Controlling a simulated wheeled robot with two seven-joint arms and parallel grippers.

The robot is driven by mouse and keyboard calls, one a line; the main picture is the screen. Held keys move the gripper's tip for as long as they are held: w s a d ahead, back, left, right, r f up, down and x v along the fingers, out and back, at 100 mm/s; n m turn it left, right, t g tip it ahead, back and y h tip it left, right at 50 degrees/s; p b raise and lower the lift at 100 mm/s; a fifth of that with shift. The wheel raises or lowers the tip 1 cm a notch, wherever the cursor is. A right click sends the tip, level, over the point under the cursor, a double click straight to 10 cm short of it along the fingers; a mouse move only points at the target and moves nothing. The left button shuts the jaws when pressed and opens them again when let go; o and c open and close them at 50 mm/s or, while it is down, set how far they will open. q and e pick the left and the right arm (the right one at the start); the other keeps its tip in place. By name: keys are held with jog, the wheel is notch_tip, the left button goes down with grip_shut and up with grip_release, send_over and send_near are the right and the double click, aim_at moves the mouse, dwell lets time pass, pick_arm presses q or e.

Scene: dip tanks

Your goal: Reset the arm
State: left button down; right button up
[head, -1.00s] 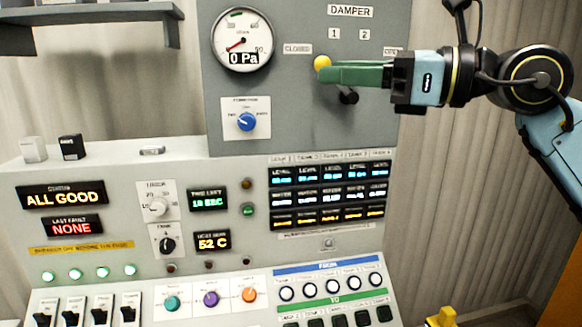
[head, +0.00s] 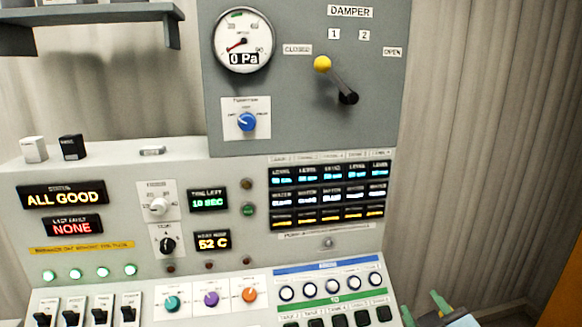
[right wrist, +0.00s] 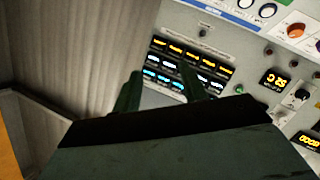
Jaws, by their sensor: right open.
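My right gripper (head: 421,301) is at the bottom right edge of the head view, low beside the console. Its two green fingers stand apart with nothing between them. In the right wrist view the fingers (right wrist: 160,82) are also apart and empty, with the console's display block beyond them. The damper lever with its yellow knob (head: 322,64) is on the upper panel, pointing up and left toward the CLOSED label (head: 298,49). Nothing touches it. My left gripper is not in view.
The sloping console (head: 120,215) carries switches, knobs and displays, including a lit display block (head: 329,194). A pressure gauge (head: 243,40) reads 0 Pa. A grey shelf (head: 90,14) juts out at upper left. The space before the corrugated wall (head: 470,150) at right is clear.

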jog(key=s+a+f+m+g+y, duration=0.1)
jog(key=s+f+m+g, duration=0.1)
jog(key=s+f+g, duration=0.65)
jog(key=s+f+m+g+y, duration=0.15)
jog(key=s+f+g, duration=0.25)
jog(key=s+f, duration=0.9)
jog(key=s+f+b, duration=0.1)
jog(key=s+f, duration=0.1)
jog(key=f, duration=1)
jog(key=s+f+b, duration=0.2)
jog(key=f, duration=1.1)
jog(key=s+d+f+g+b, duration=0.1)
jog(key=s+d+f+g, duration=0.1)
jog(key=s+f, duration=1.4)
jog(key=shift+d+h+b, duration=0.35)
jog(key=shift+d+h, duration=0.1)
jog(key=shift+d, duration=0.05)
jog(key=shift+f, duration=0.1)
